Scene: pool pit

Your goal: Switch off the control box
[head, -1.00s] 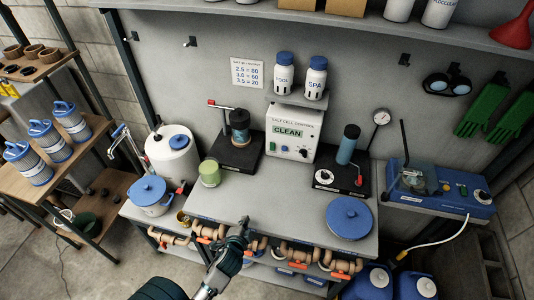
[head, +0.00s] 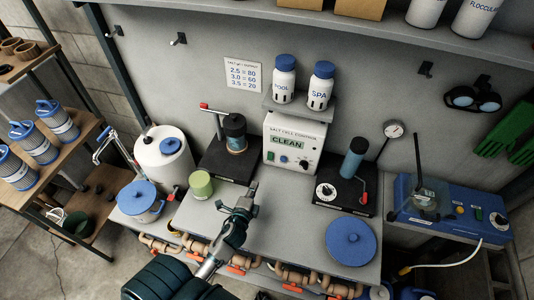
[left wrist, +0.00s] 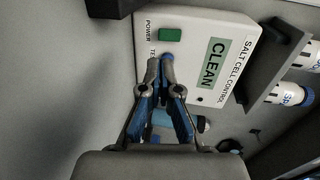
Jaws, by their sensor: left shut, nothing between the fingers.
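The control box (head: 292,148) is white, stands at the back of the bench and shows a "CLEAN" display, with a small green switch (head: 272,156) and a knob (head: 303,164) below. My left gripper (head: 251,188) is shut and empty, over the bench in front of the box and apart from it. In the left wrist view the control box (left wrist: 195,20) shows sideways, with the green switch (left wrist: 171,34) marked POWER. My left gripper's fingertips (left wrist: 160,72) show just below it there and partly cover the panel beside the POWER label. My right gripper is not in view.
A black stand with a brown cylinder (head: 235,130) is left of the box; another with a blue-grey cylinder (head: 352,160) is right. A green jar (head: 201,184) and a blue round lid (head: 350,240) sit on the bench. Two bottles (head: 284,78) stand on a ledge above the box.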

